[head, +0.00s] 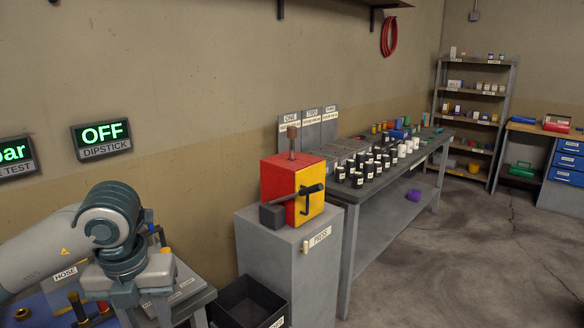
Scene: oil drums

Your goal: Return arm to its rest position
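My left arm comes in from the left edge, bent at a teal and pale joint. My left gripper (145,290) hangs at its end, low in the view, over or in front of a small grey stand at the lower left. The fingertips are hard to make out, so I cannot tell whether it is open or holds anything. My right arm and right gripper are not in view.
A red and yellow press (292,190) stands on a grey cabinet (285,260), with a black bin (248,302) beside it. A long workbench (390,190) holds many dark bottles. Shelves (473,120) stand at the back. Floor at right is clear.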

